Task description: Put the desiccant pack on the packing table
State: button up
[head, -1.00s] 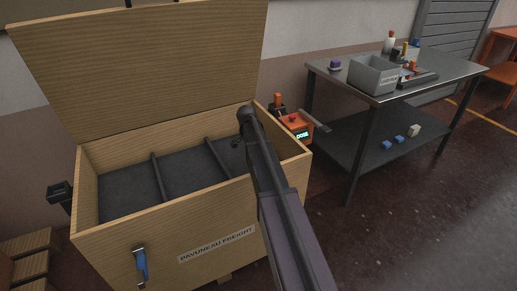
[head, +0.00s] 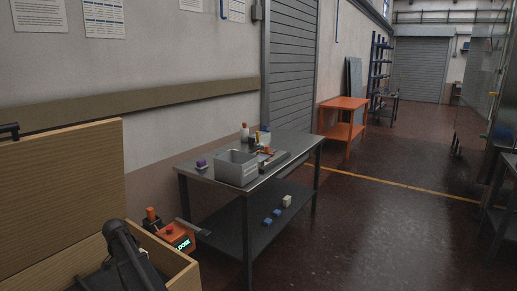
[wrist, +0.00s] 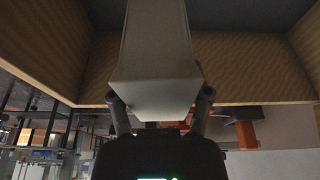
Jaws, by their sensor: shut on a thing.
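In the wrist view my gripper (wrist: 160,103) is shut on a pale grey-white pack (wrist: 155,50), which I take to be the desiccant pack; its sides sit between the two fingers. The wooden crate's inside and wall (wrist: 240,55) show behind the pack. In the head view my arm reaches down at the crate (head: 185,280) in the lower left, and the gripper and pack are not seen there. A steel table (head: 300,148) with a lower shelf stands right of the crate. An orange table (head: 344,103) stands farther back. No label shows which is the packing table.
On the steel table are a grey bin (head: 236,170), a purple-topped item (head: 201,164) and bottles (head: 245,131) at the back. Blue and pale blocks lie on its shelf. An orange device (head: 178,238) sits between crate and table. The floor (head: 370,230) at right is clear.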

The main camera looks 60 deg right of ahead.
notch_tip(320, 180, up, 18)
jog(key=p, duration=1.6)
jog(key=shift+p, duration=0.3)
jog(key=shift+f, duration=0.1)
